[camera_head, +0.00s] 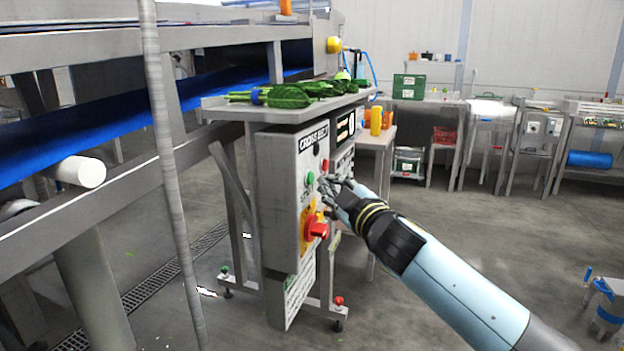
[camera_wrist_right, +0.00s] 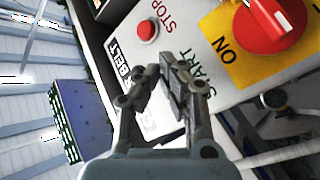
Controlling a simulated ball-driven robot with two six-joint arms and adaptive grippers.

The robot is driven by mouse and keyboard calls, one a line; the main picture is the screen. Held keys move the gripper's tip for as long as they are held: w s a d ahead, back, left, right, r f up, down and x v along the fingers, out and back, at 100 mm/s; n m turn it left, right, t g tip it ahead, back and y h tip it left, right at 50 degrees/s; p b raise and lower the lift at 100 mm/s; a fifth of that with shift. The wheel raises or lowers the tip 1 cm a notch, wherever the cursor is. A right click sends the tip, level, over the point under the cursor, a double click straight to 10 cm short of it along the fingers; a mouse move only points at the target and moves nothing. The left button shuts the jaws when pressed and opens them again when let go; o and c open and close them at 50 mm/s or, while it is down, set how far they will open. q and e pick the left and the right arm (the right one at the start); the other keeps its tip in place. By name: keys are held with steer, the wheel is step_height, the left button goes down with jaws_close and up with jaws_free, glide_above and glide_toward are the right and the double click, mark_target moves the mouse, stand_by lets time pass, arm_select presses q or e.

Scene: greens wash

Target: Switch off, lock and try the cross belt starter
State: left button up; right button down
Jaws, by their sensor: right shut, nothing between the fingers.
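The cross belt starter (camera_head: 285,185) is a grey box with a lettered front, under a small shelf. It has a red stop button (camera_head: 325,165), a green start button (camera_head: 310,178) and a red rotary handle (camera_head: 316,229) on a yellow plate. In the wrist view the stop button (camera_wrist_right: 148,30) and red handle (camera_wrist_right: 270,22) show, with "ON" printed beside the handle. My right gripper (camera_head: 332,189) is shut and empty in front of the panel; in the wrist view its fingertips (camera_wrist_right: 172,62) cover part of the START lettering and hide the green button. Contact cannot be told. My left gripper is out of view.
Leafy greens (camera_head: 300,92) lie on the shelf (camera_head: 300,112) above the box. A conveyor with a blue belt (camera_head: 110,133) is at left, with a grey post in front. Benches with green crates (camera_head: 408,87) stand behind. The floor at right is mostly clear.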

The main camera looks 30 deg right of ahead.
steer(key=shift+w+a, duration=0.25)
steer(key=shift+w, duration=0.05)
steer(key=shift+w+a, duration=0.3)
steer(key=shift+w, duration=0.05)
stand_by(0.8)
stand_by(0.4)
steer(key=shift+s+d, duration=0.55)
steer(key=shift+s, duration=0.15)
steer(key=s+d+b, duration=0.2)
steer(key=s+d, duration=0.1)
steer(key=shift+s+d+b, duration=0.1)
steer(key=shift+s+b, duration=0.3)
